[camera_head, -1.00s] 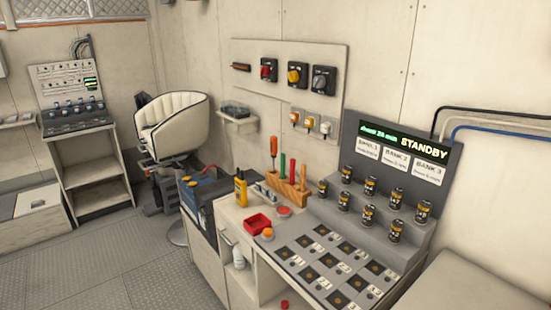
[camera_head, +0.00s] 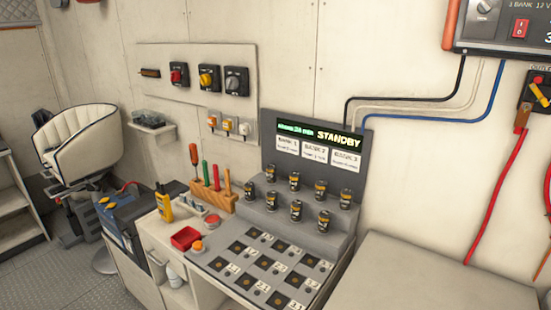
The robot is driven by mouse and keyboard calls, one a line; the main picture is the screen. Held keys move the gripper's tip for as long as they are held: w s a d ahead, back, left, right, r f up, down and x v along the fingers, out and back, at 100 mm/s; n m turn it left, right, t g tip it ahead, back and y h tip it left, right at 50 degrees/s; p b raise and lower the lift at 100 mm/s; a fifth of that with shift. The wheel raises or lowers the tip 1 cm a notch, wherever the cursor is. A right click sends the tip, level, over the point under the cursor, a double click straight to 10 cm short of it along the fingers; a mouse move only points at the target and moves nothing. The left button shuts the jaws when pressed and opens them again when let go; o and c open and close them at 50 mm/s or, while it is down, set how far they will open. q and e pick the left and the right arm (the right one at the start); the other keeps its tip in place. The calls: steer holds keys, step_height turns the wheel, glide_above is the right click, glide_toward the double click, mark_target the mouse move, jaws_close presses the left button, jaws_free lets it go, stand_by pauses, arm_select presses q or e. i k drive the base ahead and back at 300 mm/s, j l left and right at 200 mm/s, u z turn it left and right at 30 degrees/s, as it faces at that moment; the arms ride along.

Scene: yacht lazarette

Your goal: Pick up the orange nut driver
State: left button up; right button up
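An orange-handled driver (camera_head: 194,154) stands upright in a wooden tool rack (camera_head: 213,195) on the counter by the wall, in the head view. It is the tallest tool there and stands at the rack's left end; its lower part is hidden in the rack. A green-handled tool (camera_head: 205,172), a red-handled tool (camera_head: 216,177) and a tan wooden-handled tool (camera_head: 227,182) stand to its right. Neither of my grippers shows in the view.
A yellow meter (camera_head: 164,206), a red tray (camera_head: 185,238) and an orange-red button (camera_head: 197,247) sit in front of the rack. A stepped battery console (camera_head: 290,220) stands to the right. A white chair (camera_head: 82,147) is at left. A bare bench top (camera_head: 430,285) lies at lower right.

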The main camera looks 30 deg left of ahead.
mark_target(193, 149)
steer(key=j+z, duration=0.25)
steer(key=j, duration=0.15)
steer(key=j+z, duration=0.2)
steer(key=j, duration=0.2)
steer(key=k+j+z, duration=0.1)
steer(key=j+z, duration=0.15)
steer(key=j, duration=0.15)
steer(key=k+j+z, duration=0.1)
steer(key=j+z, duration=0.15)
steer(key=j, duration=0.15)
steer(key=k+j+z, duration=0.1)
steer(key=j+z, duration=0.15)
steer(key=j, duration=0.15)
steer(key=k+j+z, duration=0.45)
steer(key=j, duration=0.2)
steer(key=i, duration=0.1)
